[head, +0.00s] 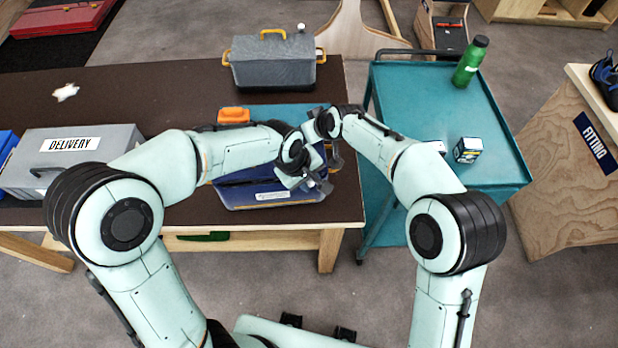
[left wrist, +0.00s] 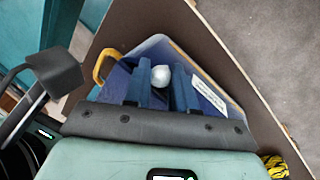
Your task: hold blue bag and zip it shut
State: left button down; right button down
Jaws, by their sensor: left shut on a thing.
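The blue bag (head: 240,192) lies near the front edge of the brown table, with a white label on its front side. In the left wrist view the bag (left wrist: 208,92) shows a yellow-orange loop handle (left wrist: 103,66) at one end. My left gripper (head: 318,184) is over the bag's right part. Its fingers stand on either side of a white round knob (left wrist: 160,76), and it is shut on it.
A grey case with yellow handles (head: 275,72) stands behind. An orange block (head: 233,115) lies behind the bag. A grey delivery box (head: 75,165) is at left. A teal cart (head: 420,100) on the right carries a green bottle (head: 470,62) and a small dark box (head: 467,150).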

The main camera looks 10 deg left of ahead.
jog(key=shift+f, duration=0.6)
dwell(0.4)
